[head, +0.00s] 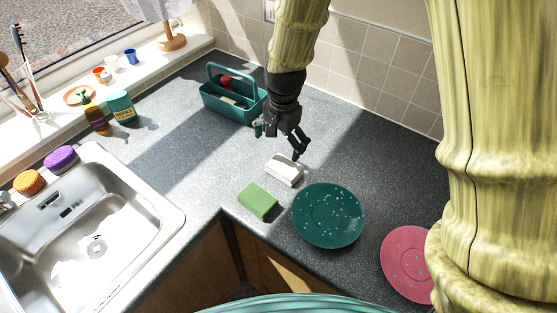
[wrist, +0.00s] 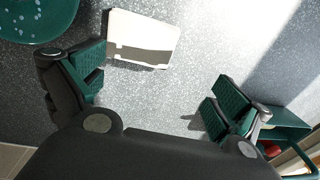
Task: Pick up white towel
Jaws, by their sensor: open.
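The white towel (head: 285,170) lies folded as a small block on the dark speckled counter, between the green sponge and the teal caddy. It also shows in the wrist view (wrist: 142,30), at the top, with a shadow across it. My gripper (head: 281,142) is above the counter just behind the towel, fingers pointing down. In the wrist view my gripper (wrist: 155,95) has its two green-padded fingers wide apart with bare counter between them. The towel is ahead of the fingers, nearer the left one, and not between the pads.
A green sponge (head: 258,201) and a dark green speckled plate (head: 328,215) lie close in front of the towel. A pink plate (head: 408,262) is at the right. A teal caddy (head: 232,101) stands behind, near the tiled wall. The sink (head: 95,235) is at left.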

